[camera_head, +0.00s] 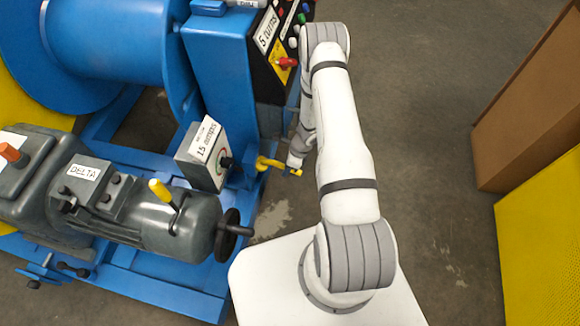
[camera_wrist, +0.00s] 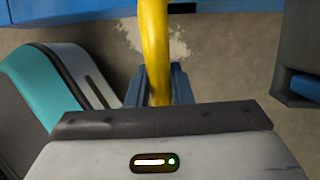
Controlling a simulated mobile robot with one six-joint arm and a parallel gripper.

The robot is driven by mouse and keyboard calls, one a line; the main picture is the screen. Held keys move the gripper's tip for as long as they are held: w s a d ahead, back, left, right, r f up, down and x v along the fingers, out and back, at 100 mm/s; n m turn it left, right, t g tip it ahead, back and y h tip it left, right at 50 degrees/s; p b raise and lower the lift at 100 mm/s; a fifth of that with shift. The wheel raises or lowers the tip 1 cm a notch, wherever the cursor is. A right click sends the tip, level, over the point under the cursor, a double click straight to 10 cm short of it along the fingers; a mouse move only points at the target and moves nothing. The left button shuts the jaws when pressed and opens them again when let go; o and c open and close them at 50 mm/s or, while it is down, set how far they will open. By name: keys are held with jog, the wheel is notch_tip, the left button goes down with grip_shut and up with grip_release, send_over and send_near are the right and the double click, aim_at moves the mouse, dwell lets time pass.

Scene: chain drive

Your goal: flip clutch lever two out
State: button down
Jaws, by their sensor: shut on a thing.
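A yellow lever (camera_head: 265,163) sticks out to the right beside the grey dial box, low on the blue machine frame. My gripper (camera_head: 292,172) is at its outer end. In the wrist view the yellow lever (camera_wrist: 156,50) runs down between the blue fingers of my gripper (camera_wrist: 158,88), which is shut on it. Another lever with a yellow grip (camera_head: 161,190) stands on the grey motor, and an orange-topped lever (camera_head: 10,153) is at the far left. I see no label naming clutch lever two. The held lever's pivot is hidden.
The grey dial box (camera_head: 197,170) and the handwheel (camera_head: 232,235) are close to the left of my gripper. A control panel (camera_head: 275,50) with a red handle (camera_head: 287,63) is above. Open floor lies right of my arm, up to a brown and yellow block (camera_head: 530,130).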

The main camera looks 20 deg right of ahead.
jog(key=shift+s+d+f, duration=0.15)
jog(key=shift+s+d, duration=0.05)
jog(key=shift+s, duration=0.15)
jog(key=c, duration=1.3)
grip_release()
jog(key=shift+w, duration=0.1)
jog(key=shift+w+r, duration=0.1)
jog(key=shift+r, duration=0.35)
jog(key=p+v, duration=0.1)
jog(key=v, duration=0.6)
jog(key=shift+d+p, duration=0.15)
jog(key=shift+p, duration=0.2)
